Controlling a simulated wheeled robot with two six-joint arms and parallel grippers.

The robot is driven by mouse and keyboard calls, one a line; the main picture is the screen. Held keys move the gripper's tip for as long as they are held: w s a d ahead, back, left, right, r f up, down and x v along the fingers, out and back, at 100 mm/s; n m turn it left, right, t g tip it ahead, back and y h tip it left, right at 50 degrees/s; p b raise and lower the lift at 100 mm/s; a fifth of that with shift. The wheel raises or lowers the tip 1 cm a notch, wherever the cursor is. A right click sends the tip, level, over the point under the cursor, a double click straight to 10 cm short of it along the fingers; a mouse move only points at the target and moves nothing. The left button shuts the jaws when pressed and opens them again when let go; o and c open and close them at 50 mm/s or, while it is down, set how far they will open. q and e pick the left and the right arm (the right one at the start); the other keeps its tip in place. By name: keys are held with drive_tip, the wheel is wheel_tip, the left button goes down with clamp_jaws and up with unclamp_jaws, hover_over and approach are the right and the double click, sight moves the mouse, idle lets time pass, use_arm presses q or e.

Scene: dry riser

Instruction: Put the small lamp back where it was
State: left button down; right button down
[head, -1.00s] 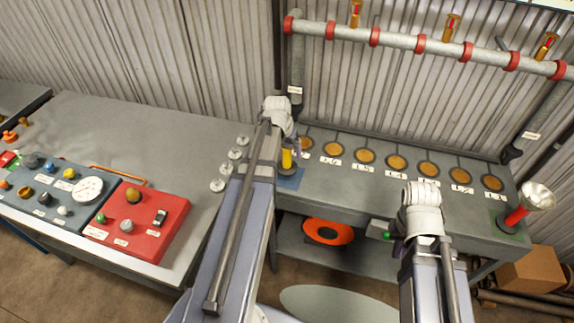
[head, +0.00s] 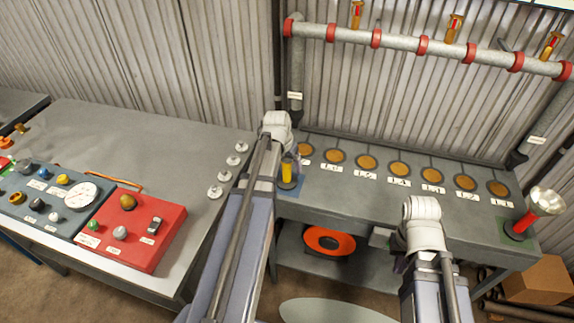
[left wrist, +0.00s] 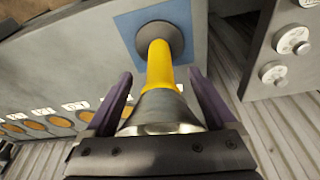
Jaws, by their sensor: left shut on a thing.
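The small lamp has a yellow handle (head: 287,172), a dark round base and a metal head. In the left wrist view its yellow handle (left wrist: 161,65) runs from the metal head, between my fingers, to the base. My left gripper (left wrist: 162,108) is shut on the lamp's head end; it also shows in the head view (head: 296,158). The base is over the blue square (left wrist: 127,27) on the grey bench; I cannot tell whether it touches. The blue square also shows in the head view (head: 296,188). My right gripper (head: 400,264) is low before the bench, its fingers mostly hidden.
A red lamp (head: 526,220) stands on a green square at the bench's right end. Labelled orange discs (head: 399,168) line the bench. A pipe (head: 400,42) with red collars runs above. Metal knobs (head: 225,176) edge the left table, which holds a red control box (head: 150,235).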

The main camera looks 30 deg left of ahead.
use_arm(q)
unclamp_jaws()
drive_tip(key=p+v, duration=1.2)
drive_tip(key=shift+r, duration=0.15)
drive_tip(key=shift+d, duration=0.1)
drive_tip(key=s+d+m+g, duration=0.1)
drive_tip(key=s+d, duration=0.3)
drive_tip(key=d, duration=0.6)
drive_tip(key=s+d+m+g, duration=0.1)
drive_tip(key=s+d, duration=0.4)
drive_tip(key=d, duration=0.5)
drive_tip(key=s+d+m+g+y, duration=0.1)
drive_tip(key=s+d, duration=0.3)
drive_tip(key=d, duration=0.6)
drive_tip(key=shift+f+m+g, duration=0.3)
drive_tip(key=shift+f+m, duration=0.1)
drive_tip(key=shift+m, duration=0.5)
